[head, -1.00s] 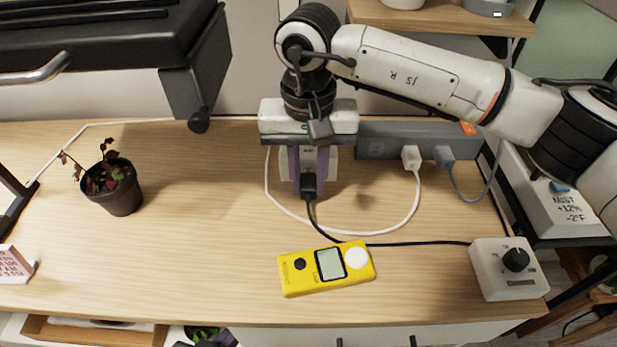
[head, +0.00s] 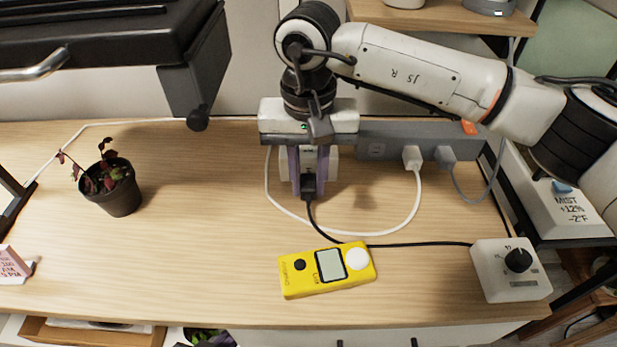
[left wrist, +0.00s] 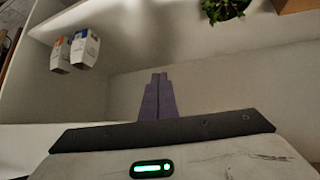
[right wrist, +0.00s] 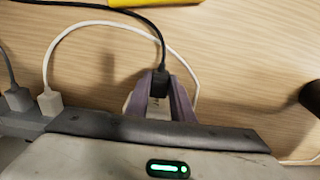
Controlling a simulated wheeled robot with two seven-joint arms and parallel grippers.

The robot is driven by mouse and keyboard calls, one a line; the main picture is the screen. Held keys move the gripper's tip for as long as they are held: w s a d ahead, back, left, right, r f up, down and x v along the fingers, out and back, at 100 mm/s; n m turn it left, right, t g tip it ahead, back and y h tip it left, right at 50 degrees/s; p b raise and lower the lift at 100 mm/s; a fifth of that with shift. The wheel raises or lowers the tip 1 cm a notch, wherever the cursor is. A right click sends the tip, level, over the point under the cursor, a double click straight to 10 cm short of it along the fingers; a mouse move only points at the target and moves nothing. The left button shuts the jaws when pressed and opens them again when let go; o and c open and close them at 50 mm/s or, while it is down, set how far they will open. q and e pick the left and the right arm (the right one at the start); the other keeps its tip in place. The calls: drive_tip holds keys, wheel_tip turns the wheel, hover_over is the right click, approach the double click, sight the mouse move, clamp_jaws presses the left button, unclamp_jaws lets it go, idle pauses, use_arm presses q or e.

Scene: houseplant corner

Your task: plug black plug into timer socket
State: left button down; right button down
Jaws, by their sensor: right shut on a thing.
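The black plug (head: 308,185) is between the purple fingers of my right gripper (head: 307,174), at the back of the table beside the power strip's left end. Its black cord trails toward the front. In the right wrist view the black plug (right wrist: 160,84) shows at the tips of the right fingers (right wrist: 160,92). A white body, apparently the timer (head: 333,165), shows behind and beside the fingers. It is mostly hidden, so I cannot tell whether the plug is in its socket. My left gripper (left wrist: 158,97) has its fingers together with nothing between them; it is outside the head view.
The grey power strip (head: 378,141) holds a white plug (head: 412,157) and a grey plug (head: 445,157). A yellow meter (head: 327,270) lies in front, and a white dial box (head: 509,270) stands at front right. A potted plant (head: 116,192) is at left. The table between plant and gripper is clear.

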drive_tip(key=shift+w, duration=0.7)
drive_tip(key=c, duration=1.5)
unclamp_jaws()
drive_tip(key=shift+o, duration=0.2)
